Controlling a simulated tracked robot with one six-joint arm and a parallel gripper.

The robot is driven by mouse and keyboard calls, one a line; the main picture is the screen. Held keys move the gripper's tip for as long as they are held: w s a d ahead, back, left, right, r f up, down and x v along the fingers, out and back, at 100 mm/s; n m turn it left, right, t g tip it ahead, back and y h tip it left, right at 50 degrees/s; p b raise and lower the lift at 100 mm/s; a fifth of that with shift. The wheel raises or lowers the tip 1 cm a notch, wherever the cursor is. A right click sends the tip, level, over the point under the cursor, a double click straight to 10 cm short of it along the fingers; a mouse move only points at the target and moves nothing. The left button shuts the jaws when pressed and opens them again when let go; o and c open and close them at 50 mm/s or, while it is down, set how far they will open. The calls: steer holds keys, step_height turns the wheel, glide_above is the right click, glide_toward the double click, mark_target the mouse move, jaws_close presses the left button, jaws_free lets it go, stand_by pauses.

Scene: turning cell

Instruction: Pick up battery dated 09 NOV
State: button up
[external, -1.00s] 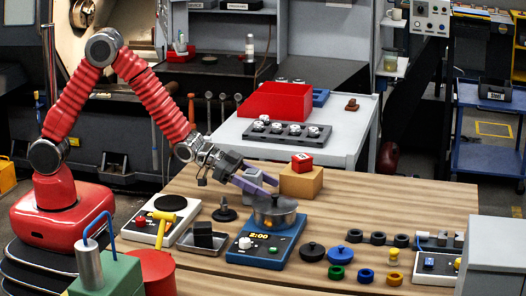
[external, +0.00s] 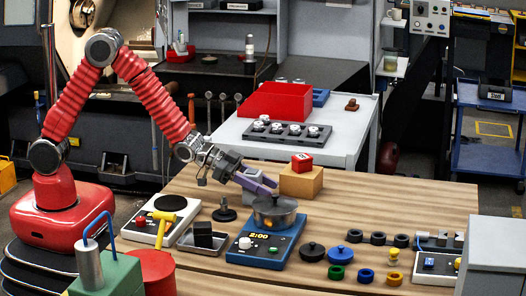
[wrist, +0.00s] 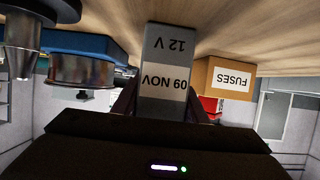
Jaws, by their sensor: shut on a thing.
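The battery is a grey block (wrist: 165,60) with labels reading "12 V" and "09 NOV", upside down in the wrist view. It stands between the fingers of my gripper, with its far end against or close to the wooden table. In the external view the battery (external: 253,174) is partly hidden behind my purple fingers. My gripper (external: 268,187) is shut on it, just behind the metal pot. Whether the battery is clear of the table cannot be told.
A metal pot (external: 274,207) on a blue hotplate (external: 270,240) stands close in front of my gripper. A cardboard box (external: 301,182) labelled FUSES, with a red block (external: 302,162) on top, stands right behind.

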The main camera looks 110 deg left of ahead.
steer(key=c, duration=0.6)
steer(key=shift+o, duration=0.2)
steer(key=shift+r, duration=0.1)
step_height(320, 180, up, 10)
stand_by(0.6)
